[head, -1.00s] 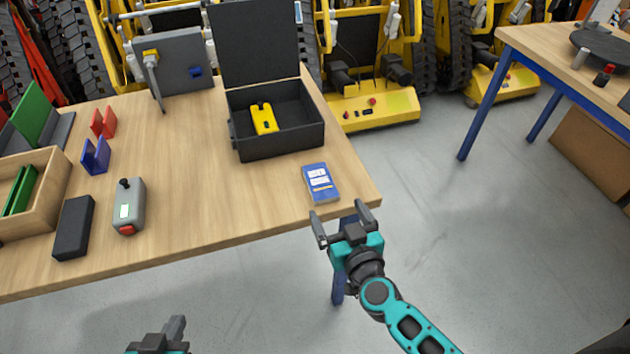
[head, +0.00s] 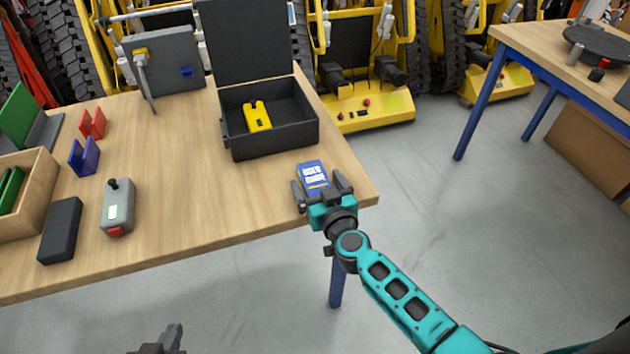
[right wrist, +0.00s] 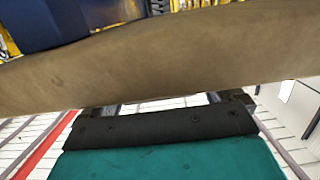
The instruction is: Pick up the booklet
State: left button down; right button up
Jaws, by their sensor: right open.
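The booklet (head: 312,172) is blue with white lettering and lies flat near the front right corner of the wooden table (head: 215,195). My right gripper (head: 318,184) is open, with one finger to each side of the booklet's near part in the head view. I cannot tell whether the fingers touch it or how high they are. In the right wrist view the fingers (right wrist: 178,105) are partly hidden behind a brown surface, and the booklet cannot be made out for sure. My left gripper (head: 165,342) is cut off at the bottom edge.
An open black case (head: 270,145) with a yellow device (head: 257,116) inside stands behind the booklet. A grey remote (head: 117,208), a black block (head: 60,230) and a wooden tray (head: 30,205) are at the left. The table's middle is clear.

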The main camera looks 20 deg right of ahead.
jog(key=shift+c, duration=0.2)
jog(key=c, duration=1)
jog(key=shift+c, duration=0.4)
jog(key=shift+r, duration=0.15)
